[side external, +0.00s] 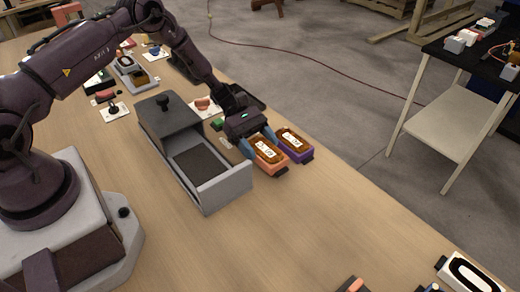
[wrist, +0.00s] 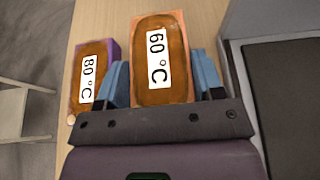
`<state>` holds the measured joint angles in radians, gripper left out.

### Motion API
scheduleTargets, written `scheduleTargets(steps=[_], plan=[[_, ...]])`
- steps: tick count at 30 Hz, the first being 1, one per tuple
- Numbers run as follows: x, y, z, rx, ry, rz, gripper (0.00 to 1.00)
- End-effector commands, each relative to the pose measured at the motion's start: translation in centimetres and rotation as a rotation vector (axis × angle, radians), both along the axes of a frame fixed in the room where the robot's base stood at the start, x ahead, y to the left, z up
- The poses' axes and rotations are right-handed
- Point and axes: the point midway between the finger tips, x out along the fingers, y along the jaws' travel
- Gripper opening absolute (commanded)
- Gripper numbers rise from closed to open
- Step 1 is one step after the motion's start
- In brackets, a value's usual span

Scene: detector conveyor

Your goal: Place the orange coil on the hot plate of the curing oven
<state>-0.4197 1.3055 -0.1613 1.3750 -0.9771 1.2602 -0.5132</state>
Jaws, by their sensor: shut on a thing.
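The orange coil (side external: 268,154) is an orange block with a brown winding on top and a white label reading 60 °C in the wrist view (wrist: 158,62). My gripper (side external: 257,143) is shut on it, with one blue finger on each side. The coil looks larger and nearer than its neighbour in the wrist view; a gap below it cannot be made out. The curing oven (side external: 172,122) is a grey box with a black knob, left of the coil. Its open front part holds the dark hot plate (side external: 200,162), which looks bare. The plate also shows in the wrist view (wrist: 288,110).
A purple coil (side external: 294,146) labelled 80 °C (wrist: 92,70) sits close to the right of the orange coil. Table in front of the oven is clear. Several small parts lie behind it.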

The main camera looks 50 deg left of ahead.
Motion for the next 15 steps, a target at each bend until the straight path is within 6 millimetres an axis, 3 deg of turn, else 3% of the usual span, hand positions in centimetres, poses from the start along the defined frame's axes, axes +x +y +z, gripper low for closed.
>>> scheduleTargets(steps=[4,15], plan=[[0.0,0.0,-1.6,-0.002,-0.001,0.000,0.30],[0.1,0.0,-1.9,-0.001,-0.002,0.000,0.30]])
